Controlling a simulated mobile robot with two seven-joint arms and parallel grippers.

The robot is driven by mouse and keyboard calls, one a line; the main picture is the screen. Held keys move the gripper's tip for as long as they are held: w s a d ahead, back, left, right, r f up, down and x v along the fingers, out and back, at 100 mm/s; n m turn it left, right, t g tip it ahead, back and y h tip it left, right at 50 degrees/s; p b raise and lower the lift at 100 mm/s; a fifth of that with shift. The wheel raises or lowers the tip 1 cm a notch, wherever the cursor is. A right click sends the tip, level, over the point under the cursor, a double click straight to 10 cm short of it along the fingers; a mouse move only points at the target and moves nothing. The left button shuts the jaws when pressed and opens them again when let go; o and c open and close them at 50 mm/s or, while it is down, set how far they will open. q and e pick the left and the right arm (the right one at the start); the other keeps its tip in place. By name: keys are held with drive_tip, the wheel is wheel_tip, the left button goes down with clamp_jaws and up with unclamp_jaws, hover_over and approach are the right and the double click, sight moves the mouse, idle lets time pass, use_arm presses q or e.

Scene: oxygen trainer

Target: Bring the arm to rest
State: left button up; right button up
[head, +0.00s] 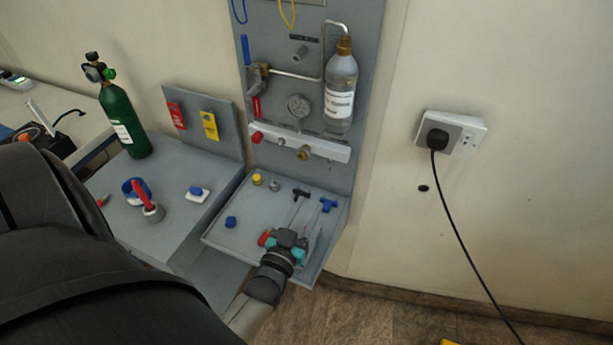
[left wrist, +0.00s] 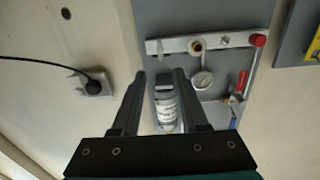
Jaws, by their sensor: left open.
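My left gripper (head: 288,238) is over the front part of the grey tray (head: 222,243), below the wall panel. In the left wrist view its two dark fingers (left wrist: 159,78) stand apart with nothing held between them. Beyond them, a labelled clear bottle (left wrist: 165,108) appears in the gap, apart from the fingers. In the head view this bottle (head: 341,88) hangs on the grey panel (head: 361,35), above and beyond the gripper. The gripper hides part of the tray. My right gripper is not in view.
The tray holds a black-handled tool (head: 300,193), a blue-handled tool (head: 328,204), and small caps. A gauge (head: 299,105) and valve rail (head: 320,147) sit above. A green cylinder (head: 126,122) stands left. A plugged socket (head: 450,134) with hanging cable is right.

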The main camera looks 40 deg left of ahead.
use_arm(q)
drive_tip(key=shift+d, duration=0.1)
idle(0.5)
drive_tip(key=s+d+m+g+h, duration=0.3)
drive_tip(key=d+g+h, duration=0.1)
drive_tip(key=d+g, duration=0.35)
drive_tip(key=s+d+r+m+g, duration=0.1)
drive_tip(key=s+d+r+g, duration=0.15)
drive_tip(key=s, duration=0.45)
drive_tip(key=s+d+r+m+g, duration=0.1)
drive_tip(key=s+g, duration=0.3)
drive_tip(key=s, duration=0.3)
wheel_tip(320, 180, down, 26)
drive_tip(key=s+g+b, duration=0.1)
drive_tip(key=b, duration=0.4)
drive_tip(key=s+a+f+g+b, duration=0.1)
drive_tip(key=s+f+b, duration=0.4)
drive_tip(key=s+f, duration=1.1)
wheel_tip(320, 180, down, 4)
drive_tip(key=shift+a+f, duration=0.15)
drive_tip(key=shift+a, duration=0.55)
